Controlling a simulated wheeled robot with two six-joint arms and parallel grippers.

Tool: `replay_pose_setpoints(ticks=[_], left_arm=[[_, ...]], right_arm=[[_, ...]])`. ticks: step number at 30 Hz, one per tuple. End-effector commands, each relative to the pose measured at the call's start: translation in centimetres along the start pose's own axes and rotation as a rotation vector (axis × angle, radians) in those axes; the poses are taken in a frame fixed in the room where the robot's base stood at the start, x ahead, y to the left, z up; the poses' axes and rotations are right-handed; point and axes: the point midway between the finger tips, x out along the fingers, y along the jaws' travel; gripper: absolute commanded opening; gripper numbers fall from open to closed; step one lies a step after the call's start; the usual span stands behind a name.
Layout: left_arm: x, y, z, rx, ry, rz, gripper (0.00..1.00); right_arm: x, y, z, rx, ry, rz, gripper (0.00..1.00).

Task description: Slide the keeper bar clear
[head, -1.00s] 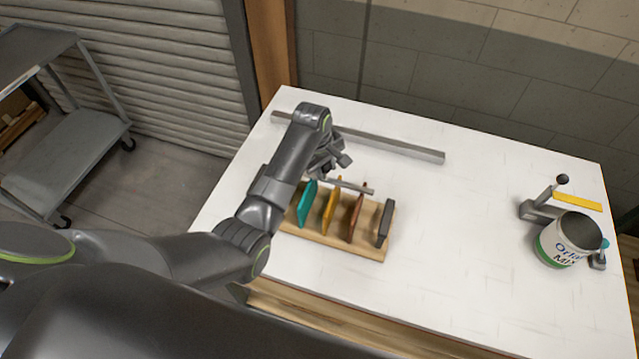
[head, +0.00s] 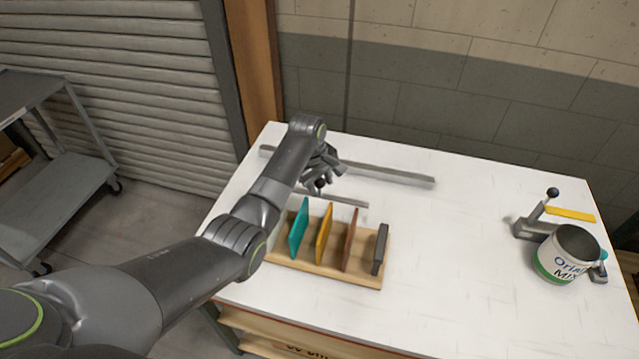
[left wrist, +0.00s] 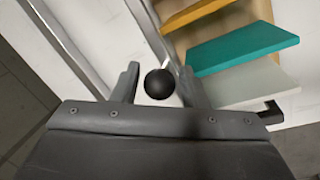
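The keeper bar (head: 345,201) is a thin grey bar running along the back side of the wooden rack (head: 330,267). A black ball knob (left wrist: 159,84) is at its near end in the left wrist view. My left gripper (left wrist: 160,78) has its fingers on either side of the knob, with a small gap showing on each side. In the head view the left gripper (head: 320,183) is over the bar's left end, behind the rack's left part. The rack holds upright teal (head: 298,228), yellow (head: 324,232), brown (head: 349,240) and dark grey (head: 380,249) plates. A pale plate (left wrist: 245,88) also shows beside the teal one.
A long grey rail (head: 390,174) lies along the table's back edge. A lever clamp (head: 535,225), a yellow strip (head: 571,214) and a paint can (head: 567,255) stand at the right. The white tabletop (head: 450,250) is clear between rack and can.

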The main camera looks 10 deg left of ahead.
Motion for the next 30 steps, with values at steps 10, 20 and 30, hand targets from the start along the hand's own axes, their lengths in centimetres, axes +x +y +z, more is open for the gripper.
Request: replay_pose_setpoints(ticks=[10, 20, 30], left_arm=[[-0.1, 0.1, -0.1, 0.001, 0.003, 0.002, 0.49], [-3.7, 0.2, -0.1, 0.001, 0.006, 0.007, 0.49], [-11.9, 0.1, -0.1, 0.002, 0.007, 0.006, 0.49]], right_arm=[[0.0, 0.0, 0.0, 0.0, 0.001, 0.0, 0.45], [0.5, -0.1, 0.1, 0.0, 0.0, 0.0, 0.45], [2.0, -0.2, 0.3, 0.0, -0.001, 0.0, 0.45]])
